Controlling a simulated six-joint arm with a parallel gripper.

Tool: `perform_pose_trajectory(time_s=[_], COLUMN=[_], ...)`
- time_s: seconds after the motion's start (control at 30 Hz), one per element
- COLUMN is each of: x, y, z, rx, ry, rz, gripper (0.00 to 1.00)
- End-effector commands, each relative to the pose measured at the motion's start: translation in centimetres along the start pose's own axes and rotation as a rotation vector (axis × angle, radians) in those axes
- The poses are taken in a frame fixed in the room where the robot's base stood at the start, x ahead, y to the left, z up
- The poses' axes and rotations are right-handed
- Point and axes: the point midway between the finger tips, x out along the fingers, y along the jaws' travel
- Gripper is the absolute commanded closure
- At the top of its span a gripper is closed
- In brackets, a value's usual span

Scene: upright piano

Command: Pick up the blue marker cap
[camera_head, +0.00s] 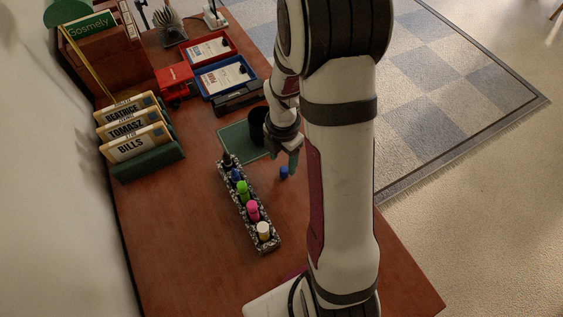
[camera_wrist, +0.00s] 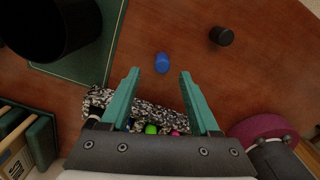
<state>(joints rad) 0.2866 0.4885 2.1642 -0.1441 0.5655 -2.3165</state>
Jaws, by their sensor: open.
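The small blue marker cap (camera_head: 284,173) lies on the wooden desk, right of the patterned marker holder (camera_head: 265,247). In the wrist view the blue cap (camera_wrist: 162,63) shows between the tips of my gripper's teal fingers, near their ends. My gripper (camera_wrist: 160,73) is open with nothing held in it. In the head view my gripper (camera_head: 286,158) is just beyond and above the cap, partly covered by my arm. I cannot tell the exact height of the fingers over the cap.
The holder carries several markers, including a green one (camera_head: 243,190) and a pink one (camera_head: 253,210). A dark cup (camera_wrist: 45,25) stands on a green mat (camera_head: 236,143). A small black piece (camera_wrist: 222,36) lies near the cap. Bare desk surrounds the cap.

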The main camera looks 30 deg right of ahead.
Motion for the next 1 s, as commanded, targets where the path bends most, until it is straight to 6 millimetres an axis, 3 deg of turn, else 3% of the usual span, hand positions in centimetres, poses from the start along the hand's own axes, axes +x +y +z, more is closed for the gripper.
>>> perform_pose_trajectory(time_s=[0.2,0.47,0.8,1.0], x=[4.1,4.7,4.7,4.7], y=[-0.4,-0.3,-0.3,-0.3], z=[0.3,0.3,0.3,0.3], rx=[0.0,0.0,0.001,0.001], ry=[0.001,-0.002,-0.001,-0.001], rz=[-0.004,-0.001,-0.001,-0.001], gripper=[0.38,0.38,0.97,1.0])
